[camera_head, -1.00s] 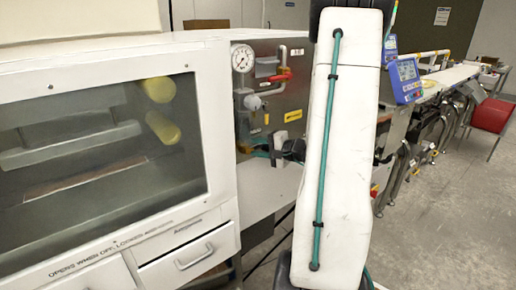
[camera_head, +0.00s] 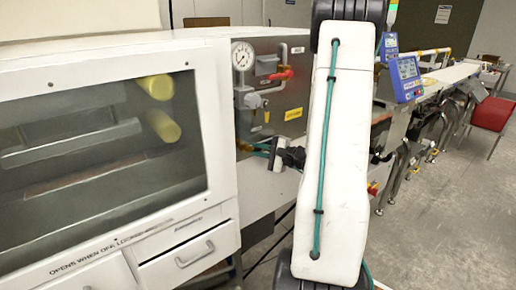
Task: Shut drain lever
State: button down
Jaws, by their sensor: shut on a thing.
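My gripper (camera_head: 259,150) has teal fingers and a dark body. It reaches left from behind my white arm link to the low front corner of the grey valve panel (camera_head: 262,98). Its fingers are shut at a small brass-coloured fitting (camera_head: 243,147), which appears to be the drain lever's valve. The lever itself is too small and too covered by the fingers to make out, so I cannot tell its angle. A red-handled valve (camera_head: 281,75) sits higher on the panel, apart from my gripper.
A pressure gauge (camera_head: 243,56) and grey pipes stand above the gripper. A white cabinet (camera_head: 215,120) with a window and drawer (camera_head: 188,255) is close on the left. The conveyor (camera_head: 450,75) and a red chair (camera_head: 491,115) are at right. Grey floor is open at lower right.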

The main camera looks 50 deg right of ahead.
jog(key=shift+a+f+m+t, duration=0.15)
jog(key=shift+f+m+t, duration=0.2)
jog(key=shift+m, duration=0.45)
jog(key=c, duration=1.5)
grip_release()
jog(key=shift+o, duration=0.2)
jog(key=s+d, duration=0.1)
jog(key=s, duration=0.6)
jog(key=shift+s+d, duration=0.25)
jog(key=shift+s, duration=0.05)
jog(key=shift+f, duration=0.15)
jog(key=shift+c, duration=0.4)
